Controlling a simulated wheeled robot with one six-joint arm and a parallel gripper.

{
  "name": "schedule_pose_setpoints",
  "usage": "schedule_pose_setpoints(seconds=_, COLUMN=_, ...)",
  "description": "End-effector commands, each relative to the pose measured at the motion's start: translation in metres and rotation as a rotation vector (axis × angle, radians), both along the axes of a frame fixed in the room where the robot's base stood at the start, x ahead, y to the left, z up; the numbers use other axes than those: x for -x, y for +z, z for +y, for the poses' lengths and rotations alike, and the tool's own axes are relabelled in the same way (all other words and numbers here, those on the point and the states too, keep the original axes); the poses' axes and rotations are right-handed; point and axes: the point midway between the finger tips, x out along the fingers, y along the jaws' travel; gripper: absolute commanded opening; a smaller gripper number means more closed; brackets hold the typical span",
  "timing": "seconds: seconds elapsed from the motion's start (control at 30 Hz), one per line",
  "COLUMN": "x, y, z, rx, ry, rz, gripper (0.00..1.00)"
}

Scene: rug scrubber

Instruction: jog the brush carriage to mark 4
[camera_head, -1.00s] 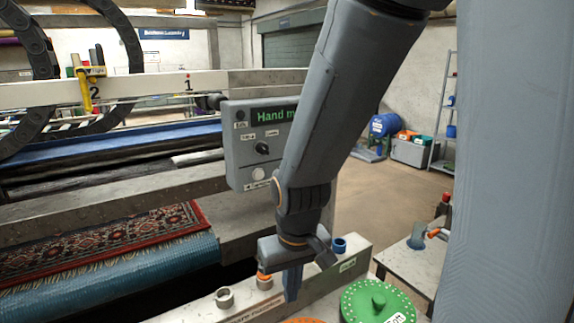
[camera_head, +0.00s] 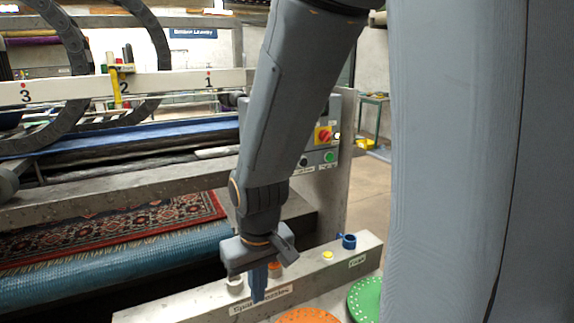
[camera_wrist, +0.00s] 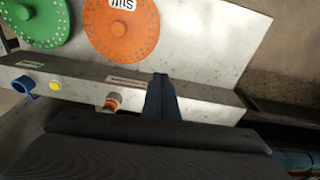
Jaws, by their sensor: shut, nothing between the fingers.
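The white beam (camera_head: 165,84) across the scrubber carries numbered red marks, with 3, 2 and 1 from left to right; mark 4 is not in view. A yellow upright piece (camera_head: 116,75) sits on the beam beside mark 2; I cannot tell whether it belongs to the brush carriage. The grey control box (camera_head: 336,110) is partly behind my arm, with a red and yellow switch (camera_head: 323,135) and a green button (camera_head: 329,156) showing. Its display is hidden. My gripper (camera_head: 258,290) is shut and empty, pointing down over the metal ledge, well below the box. It also shows in the wrist view (camera_wrist: 160,90).
The ledge (camera_head: 205,312) holds a blue fitting (camera_head: 348,241), a yellow button (camera_head: 327,255) and an orange-ringed fitting (camera_wrist: 112,102). Green (camera_head: 366,298) and orange (camera_head: 308,316) brush discs lie in front. A patterned rug (camera_head: 120,233) lies on a blue roller (camera_head: 110,262).

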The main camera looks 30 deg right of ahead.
Motion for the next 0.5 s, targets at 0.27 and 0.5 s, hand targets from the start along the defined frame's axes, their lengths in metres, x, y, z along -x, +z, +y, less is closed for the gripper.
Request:
schedule_pose_setpoints(seconds=0.27, x=-0.001, y=0.001, z=-0.003, rx=-0.006, ry=-0.014, rz=0.002, gripper=0.00)
schedule_pose_setpoints(seconds=0.5, x=-0.013, y=0.014, z=-0.036, rx=-0.115, ry=-0.226, rz=0.019, gripper=0.00)
